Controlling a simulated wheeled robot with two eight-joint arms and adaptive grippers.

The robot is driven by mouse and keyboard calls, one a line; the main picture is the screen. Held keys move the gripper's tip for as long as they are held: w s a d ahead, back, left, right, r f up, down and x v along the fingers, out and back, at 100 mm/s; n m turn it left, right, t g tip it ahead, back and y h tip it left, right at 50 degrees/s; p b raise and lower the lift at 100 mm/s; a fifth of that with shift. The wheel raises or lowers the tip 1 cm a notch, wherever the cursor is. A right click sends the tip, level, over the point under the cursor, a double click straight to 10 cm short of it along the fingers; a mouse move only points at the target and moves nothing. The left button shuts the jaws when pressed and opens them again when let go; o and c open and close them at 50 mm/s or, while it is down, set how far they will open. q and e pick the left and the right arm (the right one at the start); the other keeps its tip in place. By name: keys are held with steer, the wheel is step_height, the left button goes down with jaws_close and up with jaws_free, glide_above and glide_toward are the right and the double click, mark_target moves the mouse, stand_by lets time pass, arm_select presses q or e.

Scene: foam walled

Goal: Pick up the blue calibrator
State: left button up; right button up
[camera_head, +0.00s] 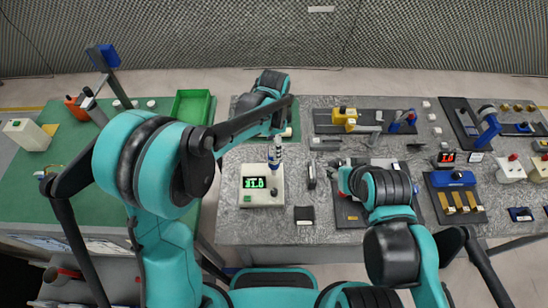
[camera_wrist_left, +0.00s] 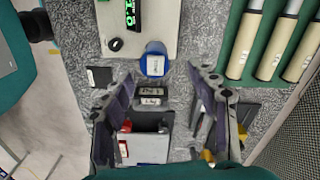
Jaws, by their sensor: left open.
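The blue calibrator (camera_head: 273,156) stands by the back right corner of a white box with a green digital display (camera_head: 252,198). In the left wrist view it shows from above as a round blue top (camera_wrist_left: 153,61) with a white label, at the edge of the box. My left gripper (camera_wrist_left: 162,82) is open and empty, its fingers spread on either side, with the blue top just beyond the tips. In the head view my left forearm crosses behind the box and the fingers are hard to make out. My right gripper (camera_head: 336,168) is low over the table; its jaws are unclear.
A green rack with cream cylinders (camera_wrist_left: 275,45) lies beside the box. A small black labelled object (camera_head: 312,172) and a dark flat item (camera_head: 304,215) lie right of it. A green bin (camera_head: 190,105) is on the left table. Tool trays crowd the right side.

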arm_select(q)
steer(key=f, duration=0.4)
steer(key=f+b, duration=0.1)
steer(key=f, duration=0.1)
steer(key=shift+s+f, duration=0.35)
steer(key=shift+f, duration=0.05)
steer(key=shift+c, duration=0.3)
steer(key=c, duration=1.2)
